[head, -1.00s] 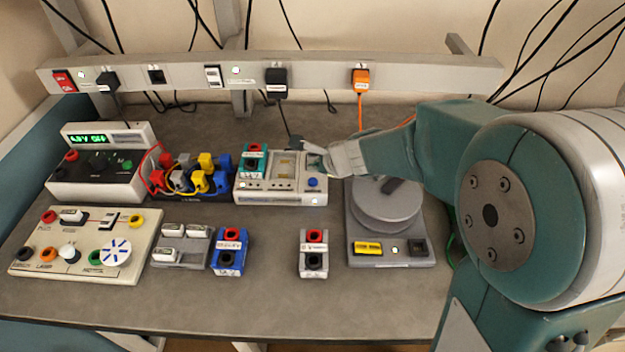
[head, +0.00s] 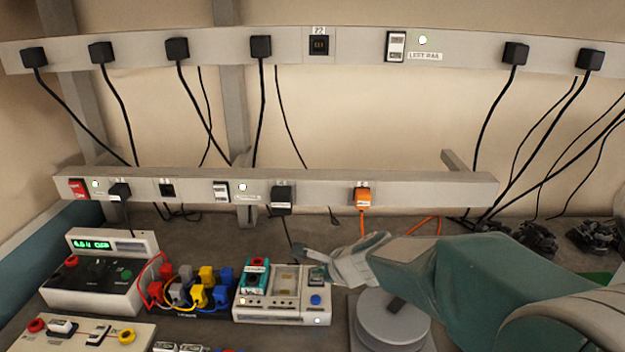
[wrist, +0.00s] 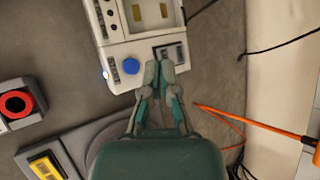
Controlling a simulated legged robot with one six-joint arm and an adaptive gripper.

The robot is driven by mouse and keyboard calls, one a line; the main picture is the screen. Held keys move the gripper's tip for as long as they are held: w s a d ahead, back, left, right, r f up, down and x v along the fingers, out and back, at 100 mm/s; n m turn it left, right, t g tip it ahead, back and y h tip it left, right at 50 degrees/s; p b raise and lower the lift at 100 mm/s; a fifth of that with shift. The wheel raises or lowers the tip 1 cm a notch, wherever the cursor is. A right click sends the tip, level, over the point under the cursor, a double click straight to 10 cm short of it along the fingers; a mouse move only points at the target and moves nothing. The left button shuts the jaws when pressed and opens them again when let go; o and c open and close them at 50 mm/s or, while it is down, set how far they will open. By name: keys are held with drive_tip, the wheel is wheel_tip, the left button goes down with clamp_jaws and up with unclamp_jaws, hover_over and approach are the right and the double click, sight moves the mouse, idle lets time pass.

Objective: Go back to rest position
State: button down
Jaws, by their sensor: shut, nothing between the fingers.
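My gripper (wrist: 159,76) is shut and empty in the wrist view, its fingertips close together. They sit over or just beside the edge of a white device box (wrist: 122,50) with a blue button (wrist: 131,66) and a dark switch. I cannot tell whether they touch it. In the head view my gripper (head: 312,257) reaches in from the right to the right side of the same white box (head: 280,311). My arm (head: 480,285) stretches back to the lower right. A teal block with red and black sockets (head: 255,275) sits on the box's left part.
A round grey platform (head: 390,318) stands below my arm. A power supply (head: 92,285) with a lit display and colored plugs (head: 198,288) stand to the left. A lower socket rail (head: 430,188) with an orange plug (head: 362,195) runs behind. Cables hang from an upper rail (head: 360,45).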

drive_tip(key=s+d+r+n+h, duration=0.2)
drive_tip(key=s+d+n, duration=0.2)
drive_tip(key=s+n, duration=0.2)
drive_tip(key=s+d+r+n+h, duration=0.2)
drive_tip(key=s+d+n, duration=0.3)
drive_tip(key=s, duration=0.5)
drive_tip(key=s+d+r+n+g+h, duration=0.1)
drive_tip(key=s+d+r+n, duration=0.1)
drive_tip(key=s+d+n, duration=0.3)
drive_tip(key=s+n, duration=0.2)
drive_tip(key=s, duration=0.1)
drive_tip(key=shift+s+h, duration=0.35)
drive_tip(key=shift+h, duration=0.05)
